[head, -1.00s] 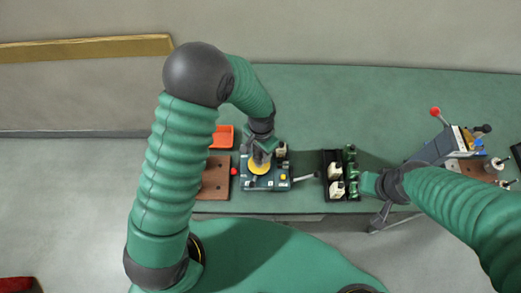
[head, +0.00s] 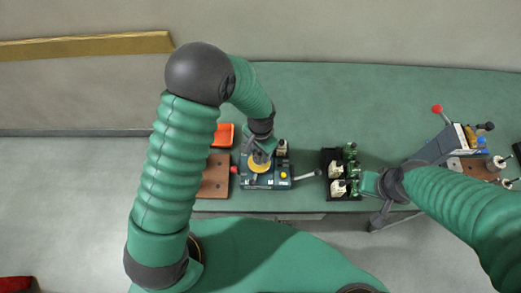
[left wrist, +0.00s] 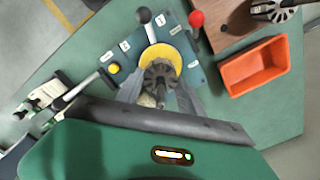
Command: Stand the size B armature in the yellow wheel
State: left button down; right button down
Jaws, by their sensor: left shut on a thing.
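My left gripper (head: 262,156) is over the winding station in the head view. In the left wrist view its fingers (left wrist: 160,92) are shut on a dark slotted armature (left wrist: 160,75) with a shaft. The armature is over the yellow wheel (left wrist: 155,50), which also shows in the head view (head: 253,167). I cannot tell whether the armature touches the wheel, and I see no size mark on it. My right gripper (head: 371,184) is by the black rack; its fingers are not clear.
The blue station (head: 285,184) has a red knob, a yellow button and a side lever. An orange bin (head: 226,128) and a brown board (head: 214,182) are left of it. A black rack (head: 326,156) with white and green parts stands right. The back table is clear.

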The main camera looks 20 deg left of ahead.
pick_arm(q)
jog(key=shift+f+b, duration=0.35)
jog(key=shift+f, duration=0.3)
jog(key=c, duration=0.7)
grip_release()
jog(key=shift+o, duration=0.2)
jog(key=shift+r+p, duration=2)
jog(key=shift+r, duration=0.35)
